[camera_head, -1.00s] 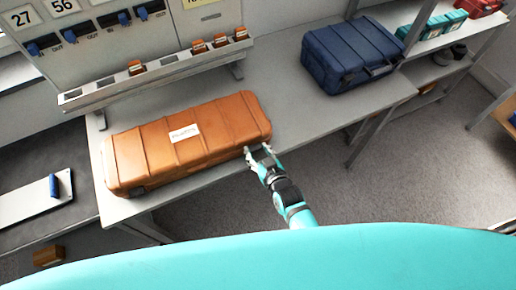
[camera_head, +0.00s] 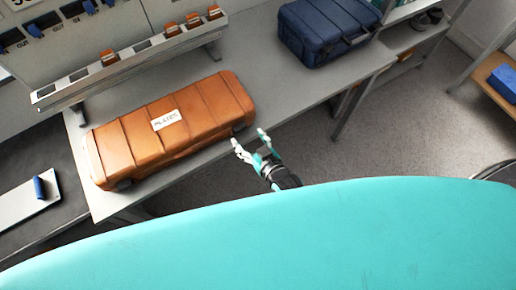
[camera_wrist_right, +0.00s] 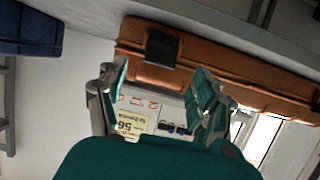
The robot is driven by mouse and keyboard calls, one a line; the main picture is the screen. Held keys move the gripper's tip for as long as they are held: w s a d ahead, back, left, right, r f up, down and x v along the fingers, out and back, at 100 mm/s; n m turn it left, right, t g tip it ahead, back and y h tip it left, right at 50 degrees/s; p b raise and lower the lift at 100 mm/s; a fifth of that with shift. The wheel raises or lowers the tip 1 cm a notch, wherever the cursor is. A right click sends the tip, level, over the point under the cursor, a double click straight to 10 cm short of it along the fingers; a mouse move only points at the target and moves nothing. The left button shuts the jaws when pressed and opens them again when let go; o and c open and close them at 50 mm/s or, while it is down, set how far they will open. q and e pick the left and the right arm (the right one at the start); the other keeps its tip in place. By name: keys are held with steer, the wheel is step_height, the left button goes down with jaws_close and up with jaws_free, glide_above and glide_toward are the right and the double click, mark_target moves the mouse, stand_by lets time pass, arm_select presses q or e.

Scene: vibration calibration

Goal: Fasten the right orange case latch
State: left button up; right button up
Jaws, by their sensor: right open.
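The orange case (camera_head: 185,118) lies with its lid down on the grey table, a white label on top. A dark latch (camera_head: 238,129) shows at its right front side, and another dark latch (camera_head: 123,184) at its left front end. A dark latch (camera_wrist_right: 163,47) also shows on the case (camera_wrist_right: 225,68) in the right wrist view; I cannot tell whether it is fastened. My right gripper (camera_head: 250,140) is open and empty, just off the case's right front side. Its spread fingers (camera_wrist_right: 160,78) stand apart from the latch in the right wrist view. My left gripper is not in view.
A dark blue case (camera_head: 325,30) stands at the back right of the table (camera_head: 262,85). A rack (camera_head: 130,68) with several small orange pieces stands behind the orange case. Open floor (camera_head: 390,130) lies to the right, beyond the table's front edge.

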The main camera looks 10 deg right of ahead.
steer(key=v, duration=0.6)
steer(key=shift+s+r, duration=0.15)
steer(key=shift+s, duration=0.2)
steer(key=shift+d, duration=0.1)
steer(key=s+d+f+g+b, duration=0.1)
steer(key=s+f+g+b, duration=0.15)
steer(key=f, duration=0.65)
steer(key=s+d+f+g+b, duration=0.1)
steer(key=s+f, duration=0.2)
steer(key=f, duration=0.6)
steer(key=s+d+f+g+h+b, duration=0.2)
steer(key=s+d+f+g, duration=0.2)
steer(key=s+f, duration=0.8)
steer(key=s+d+f+g+h+b, duration=0.1)
steer(key=s+d+f+g, duration=0.3)
steer(key=s+d+f, duration=0.4)
steer(key=s+f+b, duration=0.1)
steer(key=s+f, duration=0.3)
steer(key=f, duration=0.2)
steer(key=shift+s+d+m+g+h+b, duration=0.2)
steer(key=shift+d+m+g+h+b, duration=0.1)
steer(key=shift+m+g+h+b, duration=0.1)
